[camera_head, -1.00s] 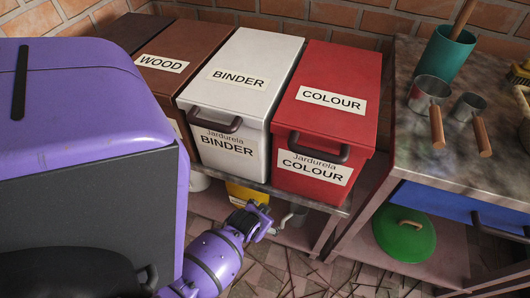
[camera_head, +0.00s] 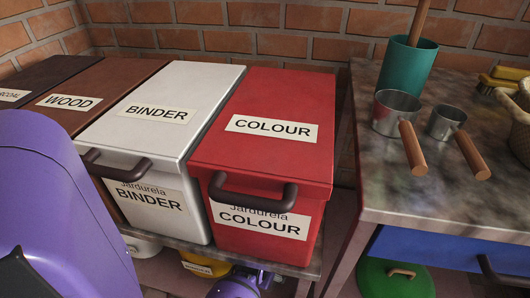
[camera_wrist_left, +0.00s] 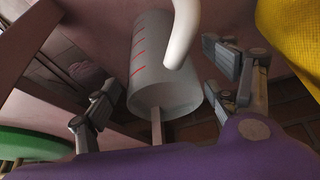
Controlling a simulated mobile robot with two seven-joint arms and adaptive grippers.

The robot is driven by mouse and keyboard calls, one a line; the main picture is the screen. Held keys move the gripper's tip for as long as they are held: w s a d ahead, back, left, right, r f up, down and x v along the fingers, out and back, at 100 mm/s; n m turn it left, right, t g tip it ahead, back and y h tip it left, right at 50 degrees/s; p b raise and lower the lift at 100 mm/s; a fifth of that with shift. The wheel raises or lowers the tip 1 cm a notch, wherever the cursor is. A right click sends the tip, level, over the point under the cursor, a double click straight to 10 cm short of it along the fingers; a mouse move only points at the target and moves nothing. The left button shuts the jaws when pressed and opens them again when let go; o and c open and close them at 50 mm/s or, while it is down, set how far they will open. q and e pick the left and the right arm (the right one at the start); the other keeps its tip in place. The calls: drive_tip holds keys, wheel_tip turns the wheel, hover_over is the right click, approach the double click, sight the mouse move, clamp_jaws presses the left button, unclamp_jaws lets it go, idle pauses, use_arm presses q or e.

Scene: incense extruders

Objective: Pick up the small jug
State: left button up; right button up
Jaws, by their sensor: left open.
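The small jug (camera_wrist_left: 150,75) is a grey cylinder with red marks on its side and a pale curved handle (camera_wrist_left: 183,35), seen close up in the left wrist view. My left gripper (camera_wrist_left: 160,88) is open, with one finger on each side of the jug in that picture. A gap shows between the jug and each finger, and I cannot tell how far the jug is in depth. In the head view, part of my left gripper (camera_head: 255,279) shows at the bottom edge, under the red bin, and the jug is not clear there. My right gripper is not in view.
White binder (camera_head: 165,105) and red colour (camera_head: 270,110) bins stand on a bench above the lower shelf. A yellow container (camera_head: 203,268) is low down, left of my gripper; yellow also fills the wrist view's upper right corner. A green lid (camera_head: 395,280) lies low at right.

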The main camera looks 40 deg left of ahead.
use_arm(q)
drive_tip(key=b+x, duration=0.1)
drive_tip(key=x, duration=0.2)
drive_tip(key=shift+s+f, duration=0.1)
drive_tip(key=shift+f, duration=0.1)
drive_tip(key=shift+f+b, duration=0.2)
drive_tip(key=shift+b, duration=0.1)
drive_tip(key=shift+r, duration=0.1)
drive_tip(key=c, duration=1.2)
drive_tip(key=shift+r, duration=0.1)
